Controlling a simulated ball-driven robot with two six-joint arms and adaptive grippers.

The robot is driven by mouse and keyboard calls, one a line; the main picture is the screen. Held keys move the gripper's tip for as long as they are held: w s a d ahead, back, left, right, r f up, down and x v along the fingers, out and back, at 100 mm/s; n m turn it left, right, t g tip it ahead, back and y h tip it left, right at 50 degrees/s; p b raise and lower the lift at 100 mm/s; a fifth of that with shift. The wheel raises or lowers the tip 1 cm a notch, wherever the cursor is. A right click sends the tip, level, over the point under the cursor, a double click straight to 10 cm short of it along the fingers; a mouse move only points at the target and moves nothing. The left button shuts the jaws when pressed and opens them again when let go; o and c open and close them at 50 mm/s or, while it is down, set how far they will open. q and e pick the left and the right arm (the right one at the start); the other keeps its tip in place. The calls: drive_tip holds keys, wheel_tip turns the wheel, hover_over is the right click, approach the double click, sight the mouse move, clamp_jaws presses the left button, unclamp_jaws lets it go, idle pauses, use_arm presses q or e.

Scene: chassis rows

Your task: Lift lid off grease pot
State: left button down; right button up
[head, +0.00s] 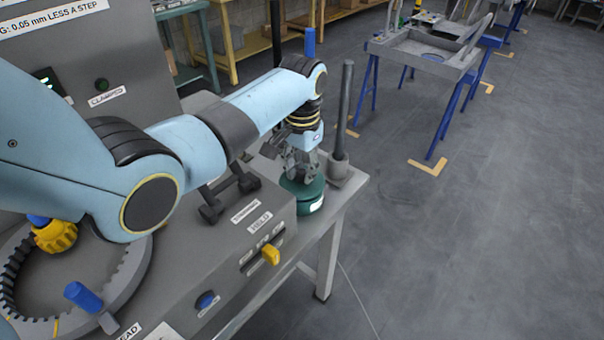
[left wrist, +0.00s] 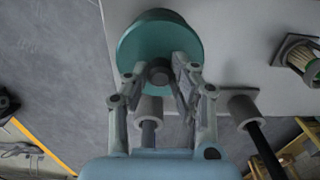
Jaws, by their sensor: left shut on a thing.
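The green grease pot (head: 312,206) stands near the far corner of the grey bench, with a white label on its side. Its round teal lid (left wrist: 143,45) shows in the left wrist view, with a dark knob (left wrist: 159,68) at its centre. My left gripper (head: 298,175) is above the pot, pointing down. In the left wrist view my left gripper (left wrist: 160,78) has its fingers closed on the lid's knob. The lid appears to sit on the pot, but I cannot tell whether there is a gap between them. My right gripper is out of view.
An upright grey rod (head: 342,110) in a round base stands just right of the pot. A grey machine housing with a yellow switch (head: 270,254) fills the near left. Blue trestles carry a grey frame (head: 420,57) across the open floor.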

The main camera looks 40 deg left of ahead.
use_arm(q)
wheel_tip(320, 180, up, 3)
drive_tip(key=shift+w+f, duration=0.1)
drive_tip(key=w+d+r+b, duration=0.2)
drive_tip(key=d+r, duration=0.5)
drive_tip(key=d, duration=0.4)
drive_tip(key=shift+w+r, duration=0.15)
drive_tip(key=shift+w, duration=0.7)
